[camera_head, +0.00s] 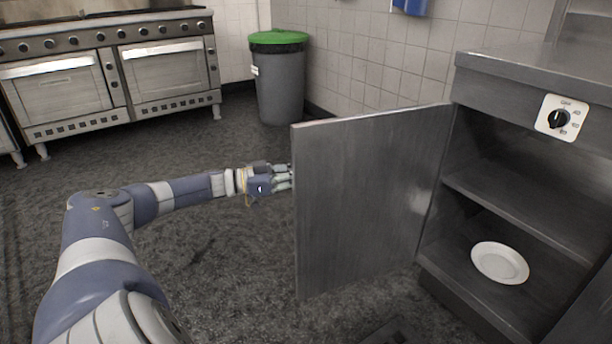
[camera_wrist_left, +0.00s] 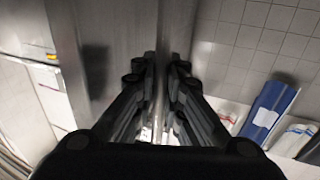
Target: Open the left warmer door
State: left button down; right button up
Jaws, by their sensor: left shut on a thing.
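The left warmer door (camera_head: 365,195) is a flat grey metal panel, swung wide open on the left side of the warmer cabinet (camera_head: 520,75). My left gripper (camera_head: 288,178) is at the door's free edge, on its far side, with the fingertips partly hidden. In the left wrist view the gripper fingers (camera_wrist_left: 163,105) are close together on the door edge (camera_wrist_left: 165,35). Inside the cabinet are two dark shelf levels, and a white plate (camera_head: 500,262) lies on the lower one. My right gripper is not in view.
A round control dial (camera_head: 560,118) is on the cabinet's upper front. A grey bin with a green lid (camera_head: 279,80) stands against the tiled wall. Steel ovens (camera_head: 110,80) line the back left.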

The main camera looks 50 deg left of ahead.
pick_arm(q)
jog(key=c, duration=1.9)
grip_release()
jog(key=shift+s+a+f, duration=0.1)
jog(key=shift+a+f, duration=0.15)
jog(key=shift+c, duration=0.2)
jog(key=shift+s+a, duration=0.15)
jog(key=shift+s, duration=0.1)
jog(key=v, duration=1.2)
jog(key=shift+r, duration=0.1)
